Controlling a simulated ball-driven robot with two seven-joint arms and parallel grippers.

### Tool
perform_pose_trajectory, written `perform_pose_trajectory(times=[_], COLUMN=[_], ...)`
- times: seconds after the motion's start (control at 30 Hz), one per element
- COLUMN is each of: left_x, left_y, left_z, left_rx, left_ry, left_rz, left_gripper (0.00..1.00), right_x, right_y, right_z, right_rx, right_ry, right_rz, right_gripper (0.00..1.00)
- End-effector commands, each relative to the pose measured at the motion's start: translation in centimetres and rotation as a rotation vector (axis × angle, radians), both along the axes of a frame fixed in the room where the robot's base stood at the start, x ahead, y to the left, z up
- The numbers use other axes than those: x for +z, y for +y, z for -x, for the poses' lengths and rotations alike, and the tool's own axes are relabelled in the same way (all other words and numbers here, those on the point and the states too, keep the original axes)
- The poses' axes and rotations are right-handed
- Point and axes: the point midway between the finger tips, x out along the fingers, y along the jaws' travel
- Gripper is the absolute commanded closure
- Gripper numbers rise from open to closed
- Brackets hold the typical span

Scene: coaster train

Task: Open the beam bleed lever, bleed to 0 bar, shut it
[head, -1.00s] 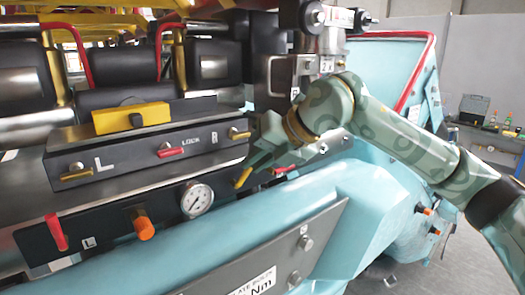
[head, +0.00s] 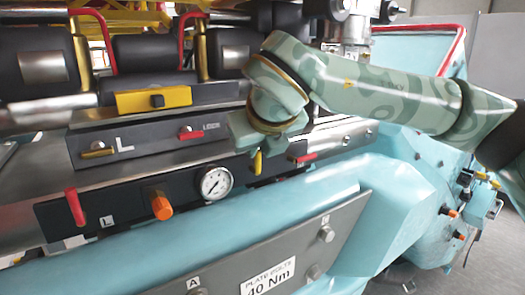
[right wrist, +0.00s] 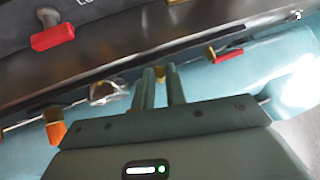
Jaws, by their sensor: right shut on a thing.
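A yellow lever (head: 257,163) hangs from the dark beam panel (head: 125,197), to the right of a round white pressure gauge (head: 216,183). My right gripper (head: 252,147) is at this lever from above and is shut on it; the lever's lower part shows below the gripper. In the right wrist view, a bit of yellow (right wrist: 160,72) shows between the close-set fingers (right wrist: 167,85). The gauge's needle is too small to read. It is blurred at an angle in the right wrist view (right wrist: 105,92). My left gripper is not in view.
A red lever (head: 303,158) sits close right of the yellow one. An orange knob (head: 162,205) and another red lever (head: 75,207) are farther left. Above is a box with a yellow block (head: 153,99) and small levers. A teal body lies below.

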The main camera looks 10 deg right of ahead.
Motion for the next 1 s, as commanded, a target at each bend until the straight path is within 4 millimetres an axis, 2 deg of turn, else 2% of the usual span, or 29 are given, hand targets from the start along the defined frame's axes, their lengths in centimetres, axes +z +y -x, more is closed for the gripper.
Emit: perform_pose_trajectory(times=[0.03,0.6,0.63,0.7,1.0], left_x=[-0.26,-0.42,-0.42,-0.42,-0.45], left_y=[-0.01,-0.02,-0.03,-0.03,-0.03], left_z=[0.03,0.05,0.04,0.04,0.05], left_rx=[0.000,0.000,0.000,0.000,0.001], left_ry=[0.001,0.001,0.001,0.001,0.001], left_rz=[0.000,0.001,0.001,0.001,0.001], left_gripper=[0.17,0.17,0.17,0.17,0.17], right_x=[-0.45,-0.47,-0.46,-0.40,-0.03], right_y=[0.04,0.23,0.23,0.24,0.24], right_z=[0.09,0.19,0.18,0.17,0.26], right_rx=[-0.002,0.000,0.001,0.001,0.001], right_ry=[0.006,-0.001,-0.001,-0.003,-0.008], right_rz=[0.014,0.039,0.039,0.038,0.036], right_gripper=[1.00,1.00,0.78,0.65,0.65])
